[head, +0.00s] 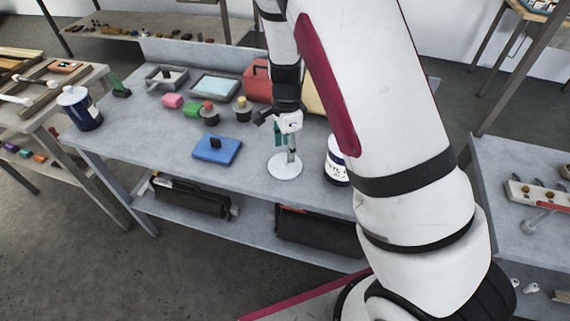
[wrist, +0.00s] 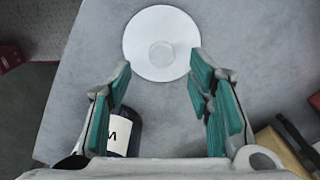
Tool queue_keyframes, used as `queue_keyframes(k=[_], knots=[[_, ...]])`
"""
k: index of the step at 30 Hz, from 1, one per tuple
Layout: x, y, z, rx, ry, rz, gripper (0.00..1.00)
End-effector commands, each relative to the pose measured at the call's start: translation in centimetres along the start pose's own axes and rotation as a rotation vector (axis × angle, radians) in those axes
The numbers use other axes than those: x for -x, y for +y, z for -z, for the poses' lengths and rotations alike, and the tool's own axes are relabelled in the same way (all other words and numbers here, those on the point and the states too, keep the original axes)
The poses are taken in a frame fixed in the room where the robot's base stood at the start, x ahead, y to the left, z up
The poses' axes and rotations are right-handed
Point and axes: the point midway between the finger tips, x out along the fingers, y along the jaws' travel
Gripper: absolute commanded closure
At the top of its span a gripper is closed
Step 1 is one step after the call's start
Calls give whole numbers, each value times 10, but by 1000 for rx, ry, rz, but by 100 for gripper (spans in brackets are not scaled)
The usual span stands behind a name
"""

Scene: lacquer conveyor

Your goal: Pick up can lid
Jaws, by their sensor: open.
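The can lid is a white disc with a small round centre (head: 285,169); it lies flat on the grey table. In the wrist view the lid (wrist: 180,25) is at the top centre, just beyond my fingertips. My gripper (head: 286,150) points down over the lid. In the wrist view my gripper (wrist: 160,68) has its teal fingers spread wide apart with nothing between them. A dark can with a white label (head: 337,165) stands right of the lid; a labelled dark can (wrist: 124,135) also shows beside the left finger in the wrist view.
A blue block with a black knob (head: 217,150) lies left of the lid on the grey table (head: 130,140). Another labelled can (head: 80,108) stands at the left.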

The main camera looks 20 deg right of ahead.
Motion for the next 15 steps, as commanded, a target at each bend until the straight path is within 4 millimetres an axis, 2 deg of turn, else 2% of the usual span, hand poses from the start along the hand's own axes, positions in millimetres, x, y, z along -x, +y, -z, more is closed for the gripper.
queue_keyframes(k=[4,10,15], knots=[[-13,0,0,-1,0,-1,53],[-42,-1,-2,0,0,-2,53],[-52,-2,-2,0,0,2,53]])
